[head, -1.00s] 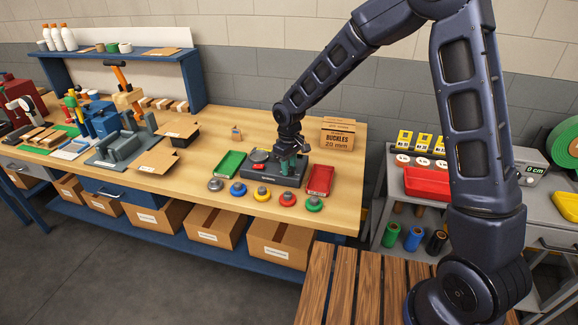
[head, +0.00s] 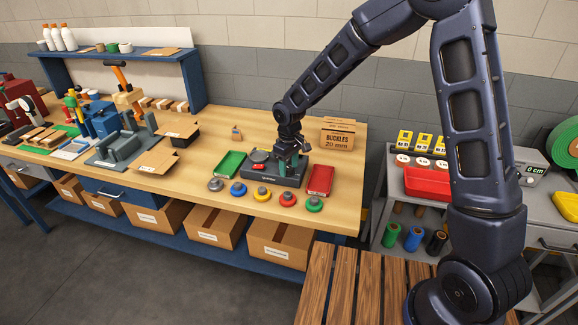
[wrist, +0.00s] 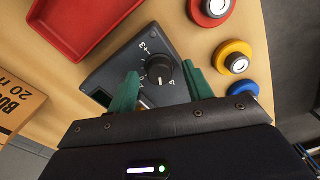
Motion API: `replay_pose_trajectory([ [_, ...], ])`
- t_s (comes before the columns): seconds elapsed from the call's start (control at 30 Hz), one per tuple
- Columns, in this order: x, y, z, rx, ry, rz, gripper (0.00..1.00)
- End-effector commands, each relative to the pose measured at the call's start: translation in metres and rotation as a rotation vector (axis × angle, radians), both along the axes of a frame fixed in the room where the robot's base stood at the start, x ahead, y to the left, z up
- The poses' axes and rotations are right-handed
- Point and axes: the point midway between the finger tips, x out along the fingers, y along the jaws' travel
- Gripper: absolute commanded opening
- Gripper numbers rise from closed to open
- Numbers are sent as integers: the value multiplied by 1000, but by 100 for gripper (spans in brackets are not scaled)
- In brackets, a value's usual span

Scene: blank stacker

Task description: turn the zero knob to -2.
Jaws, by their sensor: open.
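The zero knob (wrist: 160,70) is a round black dial with a white pointer mark on a dark grey scale. Printed marks around it include +3 and 0; the other marks are partly hidden or too small to read surely. The scale (head: 262,179) stands on the wooden bench between a green tray and a red tray. My gripper (wrist: 160,82) is open, with its green fingers on either side of the knob's near part. I cannot tell whether they touch it. In the head view my gripper (head: 287,165) is low over the scale's right part and hides the knob.
The red tray (head: 321,180) is right of the scale and the green tray (head: 229,164) left. Several coloured round weights lie along the front, including a blue one (head: 238,189) and a green one (head: 314,205). A buckles box (head: 338,137) stands behind.

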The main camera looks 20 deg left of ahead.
Motion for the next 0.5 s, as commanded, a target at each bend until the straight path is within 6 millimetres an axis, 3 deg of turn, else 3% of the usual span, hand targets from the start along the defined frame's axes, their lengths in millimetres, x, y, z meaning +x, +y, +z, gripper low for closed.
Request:
replay_pose_trajectory([
  [0.17,1,0,20,3,-2,-1,51],
  [0.5,1,0,80,3,-3,0,51],
])
